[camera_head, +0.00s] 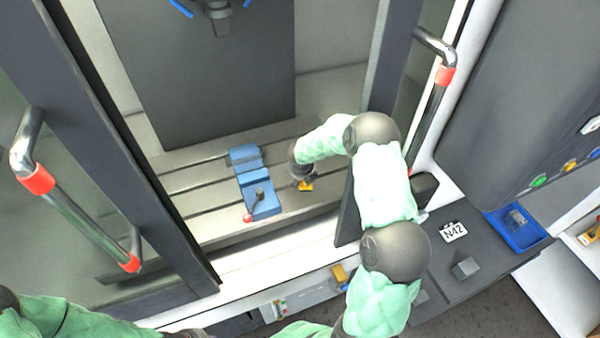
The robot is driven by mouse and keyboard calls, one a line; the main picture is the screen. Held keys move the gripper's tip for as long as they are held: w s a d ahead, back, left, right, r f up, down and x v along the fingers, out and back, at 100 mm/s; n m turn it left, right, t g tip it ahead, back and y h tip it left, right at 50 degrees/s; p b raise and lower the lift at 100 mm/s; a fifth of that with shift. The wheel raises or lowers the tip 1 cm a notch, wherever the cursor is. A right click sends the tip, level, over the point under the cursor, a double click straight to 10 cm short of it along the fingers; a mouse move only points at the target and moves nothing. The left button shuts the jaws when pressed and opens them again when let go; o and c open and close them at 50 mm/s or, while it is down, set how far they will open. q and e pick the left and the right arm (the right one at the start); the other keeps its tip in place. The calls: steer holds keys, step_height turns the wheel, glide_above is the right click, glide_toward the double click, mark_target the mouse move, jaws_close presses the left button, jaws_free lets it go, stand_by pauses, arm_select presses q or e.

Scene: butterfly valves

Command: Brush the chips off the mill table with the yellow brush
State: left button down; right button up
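The mill table (212,222) is a grey slotted bed inside the machine. A blue vise (254,182) with a red-tipped handle (248,217) stands on it. My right gripper (302,184) reaches in from the right, just to the right of the vise and low over the table. A small yellow piece (306,187), apparently part of the brush, shows at its fingertips. The fingers are small and mostly hidden by the wrist, so their grip is unclear. I cannot make out chips at this size. My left arm shows at the bottom left; its gripper cannot be made out.
Open doors with red-banded handles (75,222) (436,95) flank the opening. The spindle (219,16) hangs at the top. At right, a dark bench (470,238) holds an N42 label (453,232), a grey block (465,268) and a blue tray (496,222).

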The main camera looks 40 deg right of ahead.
mark_target(308, 187)
steer(key=shift+s+a+f+b, duration=0.1)
steer(key=shift+s+a+b, duration=0.15)
steer(key=shift+s, duration=0.55)
steer(key=shift+s+a+f+b, duration=0.2)
steer(key=shift+s+b, duration=0.1)
steer(key=shift+s, duration=0.5)
steer(key=shift+s+a+f+b, duration=0.1)
steer(key=shift+s+a+b, duration=0.15)
steer(key=shift+s, duration=0.55)
steer(key=shift+s+r, duration=0.1)
steer(key=shift+s+d+r+p, duration=0.1)
steer(key=shift+d+r+p, duration=0.15)
steer(key=shift+d+p, duration=0.4)
steer(key=shift+w+d+r, duration=0.15)
steer(key=shift+w+d, duration=0.2)
steer(key=shift+w, duration=0.05)
steer(key=shift+w+d+p, duration=0.2)
steer(key=shift+w+p, duration=0.35)
steer(key=shift+w, duration=0.25)
steer(key=shift+w+d+p, duration=0.15)
steer(key=shift+w+p, duration=0.4)
steer(key=shift+w, duration=0.2)
